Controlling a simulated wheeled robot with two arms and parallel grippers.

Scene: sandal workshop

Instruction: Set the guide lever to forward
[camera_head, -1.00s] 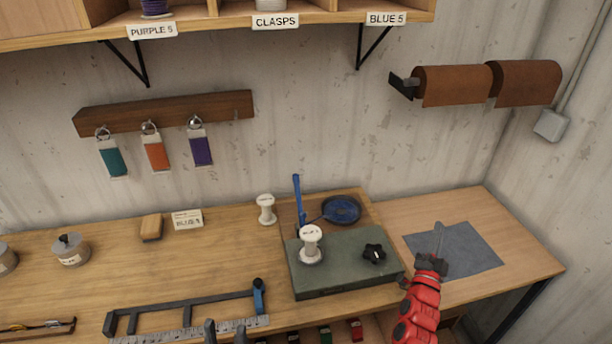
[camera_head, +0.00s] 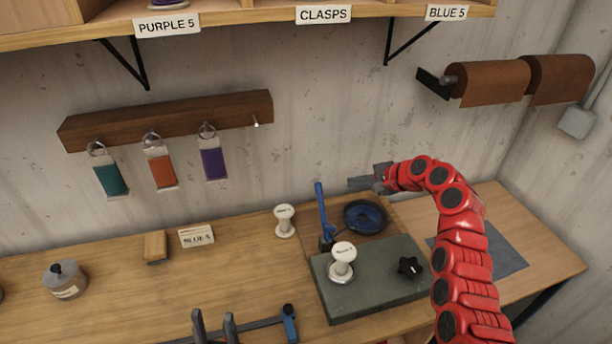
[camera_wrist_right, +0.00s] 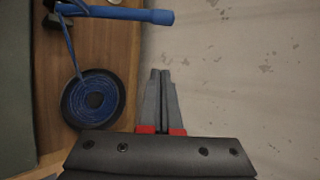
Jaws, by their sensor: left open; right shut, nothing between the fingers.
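A blue lever (camera_head: 322,208) stands nearly upright, tilted slightly to the left, at the left edge of the wooden board behind a grey-green block. Its blue bar also shows at the top of the right wrist view (camera_wrist_right: 120,13). My right gripper (camera_head: 351,184) is shut and empty, above the board and a little right of the lever's top. It does not appear to touch the lever. Its closed fingers (camera_wrist_right: 160,74) point toward the wall in the right wrist view. My left gripper (camera_head: 214,325) is open at the bottom edge, above the bench front.
A coil of blue strap (camera_head: 365,216) lies right of the lever. The grey-green block (camera_head: 375,290) carries a white spool (camera_head: 342,262) and black knob (camera_head: 409,267). Another white spool (camera_head: 284,220) stands left of the lever. A black frame with a blue end (camera_head: 289,322) lies in front.

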